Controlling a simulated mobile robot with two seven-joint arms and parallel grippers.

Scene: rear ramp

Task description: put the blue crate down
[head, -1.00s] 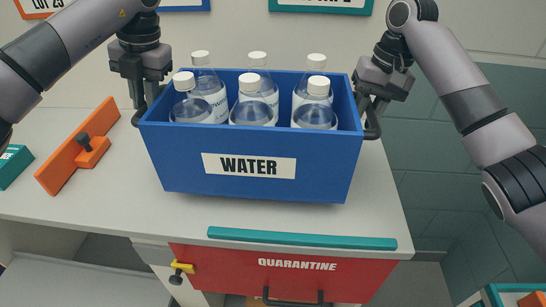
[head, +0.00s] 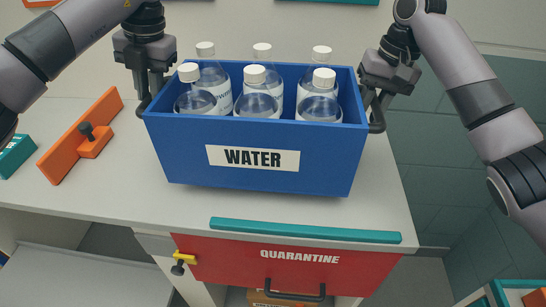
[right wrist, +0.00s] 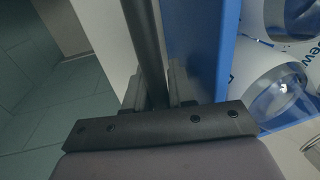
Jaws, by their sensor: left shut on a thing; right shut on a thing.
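The blue crate (head: 190,160) is at the counter in the head view, its white WATER label (head: 253,158) facing me. It looks level and holds several clear bottles (head: 257,100) with white caps. No gap shows below it, but I cannot tell for certain whether it rests on the counter. My left gripper (head: 151,93) is shut on the crate's left dark handle. My right gripper (head: 378,103) is shut on the right handle (head: 377,121). In the right wrist view, the dark handle bar (right wrist: 146,45) runs between the fingers beside the crate's blue wall (right wrist: 205,60).
The pale counter (head: 120,185) has bare room left of the crate and in front. A teal strip (head: 305,231) lies along the front edge above a red QUARANTINE drawer (head: 215,257).

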